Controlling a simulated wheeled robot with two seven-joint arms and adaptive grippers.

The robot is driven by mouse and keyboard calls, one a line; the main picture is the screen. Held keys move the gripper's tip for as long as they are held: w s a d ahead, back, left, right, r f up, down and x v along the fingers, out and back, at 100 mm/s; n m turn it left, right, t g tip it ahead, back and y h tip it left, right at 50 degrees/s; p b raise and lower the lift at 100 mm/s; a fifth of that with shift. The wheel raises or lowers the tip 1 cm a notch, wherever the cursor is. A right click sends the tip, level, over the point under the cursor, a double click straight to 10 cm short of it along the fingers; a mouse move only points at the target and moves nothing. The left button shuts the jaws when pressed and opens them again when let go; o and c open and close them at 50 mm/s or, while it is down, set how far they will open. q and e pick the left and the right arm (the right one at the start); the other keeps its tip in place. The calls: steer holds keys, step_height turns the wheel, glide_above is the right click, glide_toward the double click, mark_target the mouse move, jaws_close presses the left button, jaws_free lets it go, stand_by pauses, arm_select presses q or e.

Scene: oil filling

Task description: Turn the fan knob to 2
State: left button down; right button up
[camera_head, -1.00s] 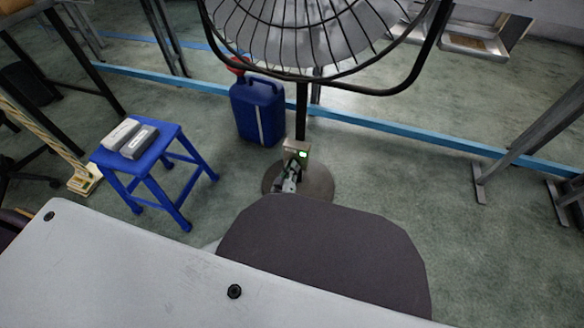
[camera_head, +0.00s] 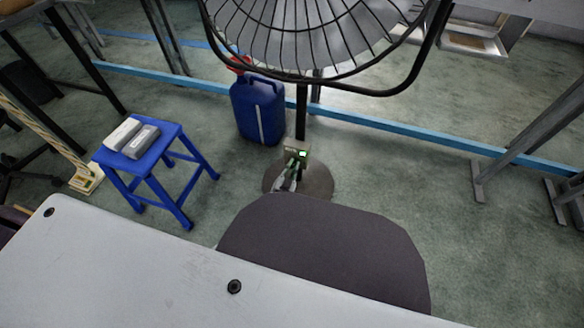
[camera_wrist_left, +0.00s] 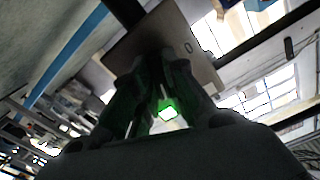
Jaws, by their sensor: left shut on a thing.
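The standing fan (camera_head: 310,35) is at the top middle of the head view, its cage above a thin post. Its small control box (camera_head: 298,147) sits low on the post, with a lit green spot. My left gripper (camera_head: 294,163) is at the front of this box. In the left wrist view, the two fingers (camera_wrist_left: 152,75) come together against the box plate (camera_wrist_left: 190,45). The gripper is shut on the fan knob, which the fingers hide. The knob's setting cannot be read. The right gripper is not in view.
A blue jerry can (camera_head: 258,108) with a red top stands on the floor left of the post. A blue stool (camera_head: 172,152) with two grey boxes is further left. Metal table legs (camera_head: 530,135) stand at the right.

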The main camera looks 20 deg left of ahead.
arm_select(q)
steer(key=shift+w+r+m, duration=0.25)
steer(key=shift+w+m, duration=0.05)
steer(key=shift+m, duration=0.5)
steer(key=c, duration=1.4)
jaws_free()
steer(key=shift+c, duration=0.2)
steer(key=shift+s+f, duration=0.15)
steer(key=shift+s, duration=0.05)
steer(key=shift+s+f, duration=0.15)
steer(key=shift+s, duration=0.8)
steer(key=s, duration=1)
steer(key=shift+a, duration=0.25)
steer(key=shift+w, duration=0.1)
